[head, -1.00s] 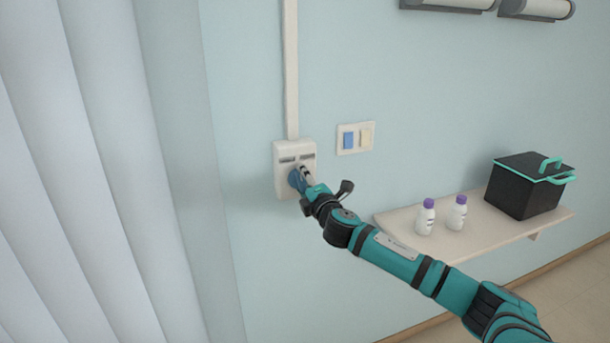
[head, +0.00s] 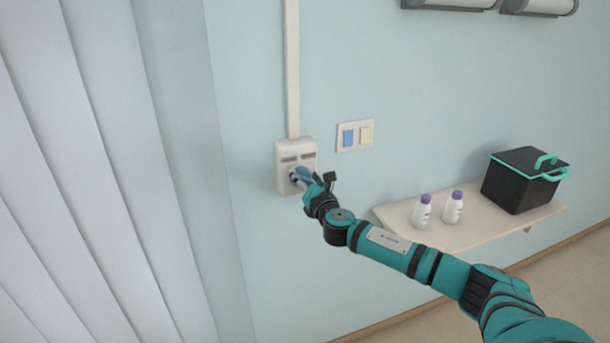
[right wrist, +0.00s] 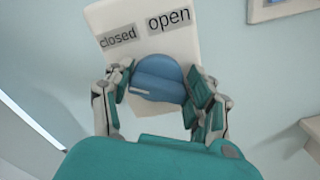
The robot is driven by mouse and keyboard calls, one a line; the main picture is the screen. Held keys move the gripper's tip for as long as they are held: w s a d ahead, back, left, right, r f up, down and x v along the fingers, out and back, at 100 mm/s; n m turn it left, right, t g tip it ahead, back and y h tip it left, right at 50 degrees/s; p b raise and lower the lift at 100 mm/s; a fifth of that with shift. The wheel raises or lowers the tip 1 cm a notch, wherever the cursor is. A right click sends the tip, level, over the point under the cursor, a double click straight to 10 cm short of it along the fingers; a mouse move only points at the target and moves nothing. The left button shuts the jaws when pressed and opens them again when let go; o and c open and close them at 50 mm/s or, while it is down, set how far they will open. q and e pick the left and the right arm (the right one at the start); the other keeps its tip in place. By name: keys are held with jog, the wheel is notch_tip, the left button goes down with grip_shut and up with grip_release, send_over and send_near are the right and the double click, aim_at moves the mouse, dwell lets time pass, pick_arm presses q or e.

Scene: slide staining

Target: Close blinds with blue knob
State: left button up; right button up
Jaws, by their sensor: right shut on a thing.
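The blue knob (right wrist: 158,80) sits on a white wall box (head: 285,160) with two labels above it. In the right wrist view the box reads "closed" on the left and "open" on the right. My right gripper (right wrist: 160,88) is shut on the blue knob, one finger on each side; in the head view its fingers (head: 302,177) partly hide the knob. The blinds (head: 90,170) are pale vertical slats at the left of the head view, lying broad and close together. My left gripper is not in view.
A switch plate (head: 355,136) with a blue and a cream rocker is right of the box. A shelf (head: 470,232) below holds two purple-capped bottles (head: 438,210) and a black box (head: 520,180). A conduit (head: 292,70) runs up the wall.

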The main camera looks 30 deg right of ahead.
jog(key=shift+f+n, duration=0.2)
jog(key=shift+n, duration=0.2)
jog(key=o, duration=1.2)
jog(key=shift+r, duration=0.1)
jog(key=shift+s, duration=0.1)
jog(key=v, duration=1.2)
